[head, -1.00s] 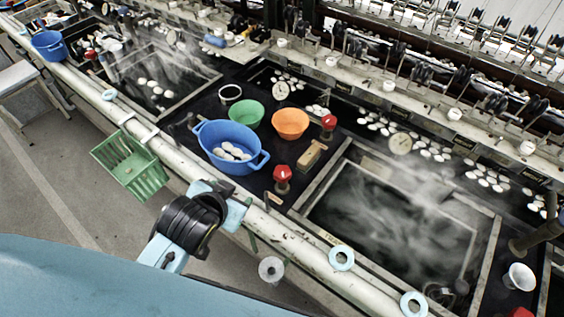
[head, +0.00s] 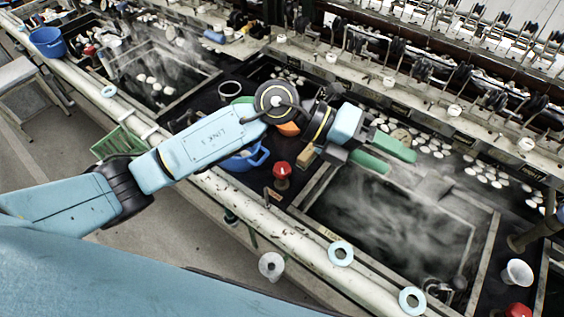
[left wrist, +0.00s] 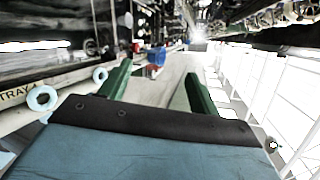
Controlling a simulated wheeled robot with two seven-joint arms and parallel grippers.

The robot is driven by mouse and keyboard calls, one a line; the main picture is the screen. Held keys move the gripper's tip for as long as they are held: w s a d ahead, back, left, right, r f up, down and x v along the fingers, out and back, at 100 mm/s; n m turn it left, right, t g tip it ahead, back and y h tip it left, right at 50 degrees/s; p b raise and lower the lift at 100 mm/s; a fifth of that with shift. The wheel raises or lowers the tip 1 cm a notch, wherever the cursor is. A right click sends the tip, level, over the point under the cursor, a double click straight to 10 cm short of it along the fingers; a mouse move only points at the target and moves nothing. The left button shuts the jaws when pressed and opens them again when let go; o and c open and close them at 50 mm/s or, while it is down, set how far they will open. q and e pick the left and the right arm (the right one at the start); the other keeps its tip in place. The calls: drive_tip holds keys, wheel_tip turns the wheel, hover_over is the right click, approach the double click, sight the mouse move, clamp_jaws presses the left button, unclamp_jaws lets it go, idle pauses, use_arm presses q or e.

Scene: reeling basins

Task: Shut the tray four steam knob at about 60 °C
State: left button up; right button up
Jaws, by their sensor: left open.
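A red knob (head: 281,169) stands at the near left corner of a steaming basin (head: 314,191). Another red knob (head: 518,310) shows at the bottom right edge, and one more (head: 90,50) at the far left basin. I cannot read which tray each belongs to. My left gripper (head: 400,163) is open and empty above the back of the basin. Its green fingers also show in the left wrist view (left wrist: 158,75). My right gripper is out of view.
My left arm covers most of a blue tub (head: 250,159), an orange bowl (head: 289,129) and a green bowl (head: 243,100). A pale rail with light-blue rings (head: 341,254) runs along the front. White cocoons lie behind the basin. A white cup (head: 517,272) stands at right.

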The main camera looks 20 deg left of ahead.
use_arm(q)
drive_tip(key=w+a+f+m+y, duration=0.1)
drive_tip(key=w+a+f+y, duration=0.2)
drive_tip(key=a+f+y, duration=0.35)
drive_tip(key=t+y, duration=0.1)
drive_tip(key=y, duration=0.7)
hover_over(282, 168)
drive_tip(key=f, duration=0.1)
drive_tip(key=shift+n, duration=0.3)
wheel_tip(282, 168, down, 13)
drive_tip(key=shift+f+p, duration=0.1)
drive_tip(key=shift+p, duration=0.35)
drive_tip(key=c, duration=1)
